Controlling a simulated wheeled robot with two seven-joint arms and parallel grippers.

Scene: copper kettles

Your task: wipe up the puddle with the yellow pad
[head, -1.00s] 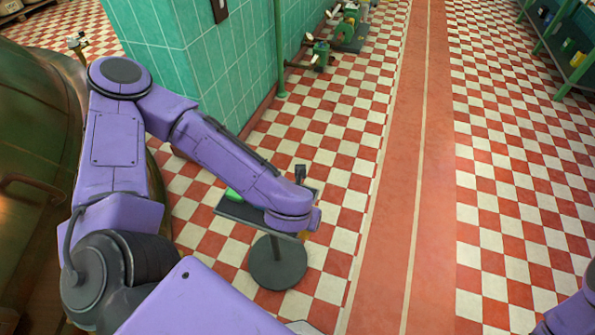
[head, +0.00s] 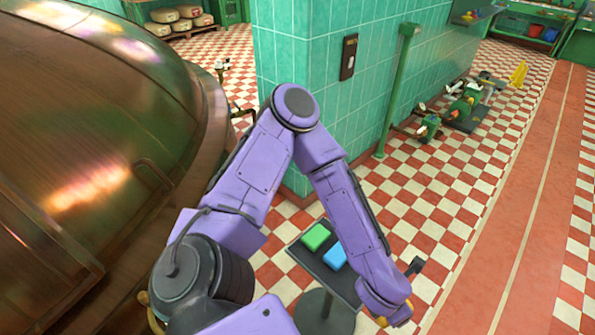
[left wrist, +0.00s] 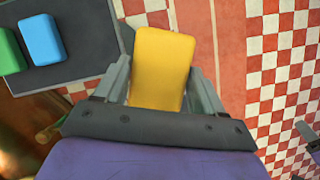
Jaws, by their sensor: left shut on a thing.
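The yellow pad (left wrist: 162,58) is between the two grey fingers of my left gripper (left wrist: 160,78), which is shut on it. In the head view only a small yellow bit of the pad (head: 382,321) shows below the end of my left arm, beside the right edge of the stand's dark top. The fingers of my left gripper are mostly hidden there by the arm. I see no puddle in either view.
A dark stand (head: 296,252) holds a green pad (head: 316,237) and a blue pad (head: 335,257). A large copper kettle (head: 90,130) fills the left. A green-tiled pillar (head: 300,60) stands behind. A yellow floor sign (head: 518,74) stands far right. The checkered floor right of the stand is clear.

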